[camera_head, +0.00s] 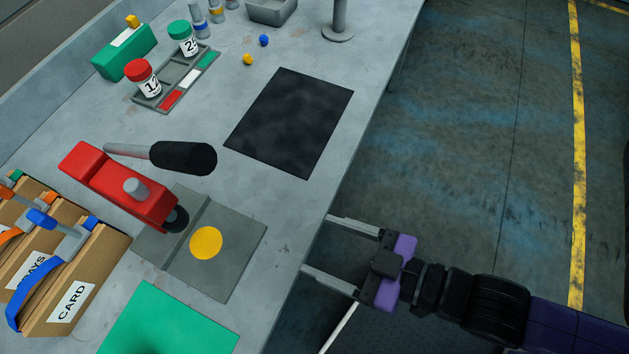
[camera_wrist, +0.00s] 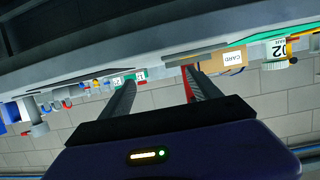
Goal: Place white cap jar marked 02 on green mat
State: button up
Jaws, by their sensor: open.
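The green mat (camera_head: 168,322) lies flat at the bottom of the head view, partly cut off by the frame edge. Its visible part is bare. A jar marked 02 (camera_wrist: 275,49) shows upside down at the right of the tilted wrist view, with a pale cap at its lower end. I do not see this jar in the head view. My gripper (camera_head: 318,243) is open and empty at the table's right edge, above and right of the mat. Its two fingers (camera_wrist: 160,76) are spread apart in the wrist view.
A red clamp-like tool (camera_head: 120,190) with a black handle stands by a grey plate with a yellow disc (camera_head: 206,243). Card boxes (camera_head: 75,275) stand at left. A black mat (camera_head: 290,121) is bare. Red- and green-capped jars (camera_head: 141,78) stand in a rack at the back.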

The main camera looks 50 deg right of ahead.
jog(key=s+d+r+m+h, duration=0.2)
jog(key=s+d+h, duration=0.1)
jog(key=s+d, duration=0.1)
jog(key=shift+s+d+t, duration=0.3)
jog(key=shift+d+t, duration=0.1)
jog(key=shift+d, duration=0.25)
